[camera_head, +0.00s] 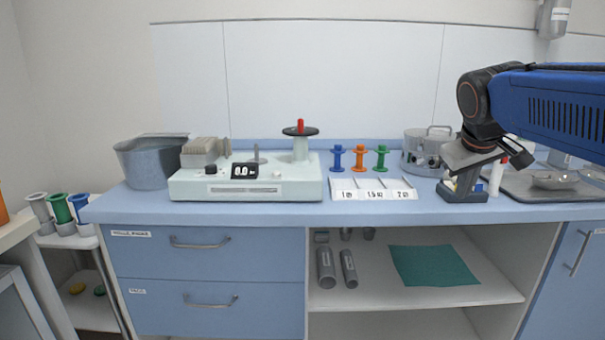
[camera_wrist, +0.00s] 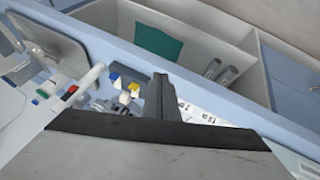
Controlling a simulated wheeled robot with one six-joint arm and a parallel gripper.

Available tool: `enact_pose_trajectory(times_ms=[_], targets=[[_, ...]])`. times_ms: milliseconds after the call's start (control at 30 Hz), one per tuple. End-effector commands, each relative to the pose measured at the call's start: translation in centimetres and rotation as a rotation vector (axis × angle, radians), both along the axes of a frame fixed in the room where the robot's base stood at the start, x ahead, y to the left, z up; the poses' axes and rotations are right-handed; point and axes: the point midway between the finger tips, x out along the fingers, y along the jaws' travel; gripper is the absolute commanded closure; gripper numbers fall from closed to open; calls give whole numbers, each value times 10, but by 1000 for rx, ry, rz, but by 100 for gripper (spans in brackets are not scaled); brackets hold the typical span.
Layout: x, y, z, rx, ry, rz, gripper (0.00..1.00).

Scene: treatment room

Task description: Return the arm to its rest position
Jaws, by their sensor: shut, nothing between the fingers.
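My arm reaches in from the right in the head view, its blue link level and its wrist bent down over the right part of the counter. In the wrist view the closed fingers (camera_wrist: 161,88) stand up from the dark gripper body, which hides the lower middle. Beside them is the dark grey block (camera_wrist: 124,72) with small blue, yellow and white pieces. I cannot tell whether the fingers touch it.
A white bottle with a red cap (camera_head: 496,177) and a metal tray (camera_head: 540,193) stand close right of my gripper. A steel pot (camera_head: 423,152), colored spools (camera_head: 360,157), a numbered white rack (camera_head: 374,189) and a pale instrument (camera_head: 247,184) stand to the left. Open shelves lie below.

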Motion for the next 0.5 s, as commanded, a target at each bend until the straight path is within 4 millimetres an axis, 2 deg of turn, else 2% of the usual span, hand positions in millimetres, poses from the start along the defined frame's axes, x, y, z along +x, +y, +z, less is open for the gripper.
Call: enact_pose_trajectory(times_ms=[167,500], targets=[[-48,15,-39,64,14,-10,100],[-165,50,-152,233,53,-57,100]])
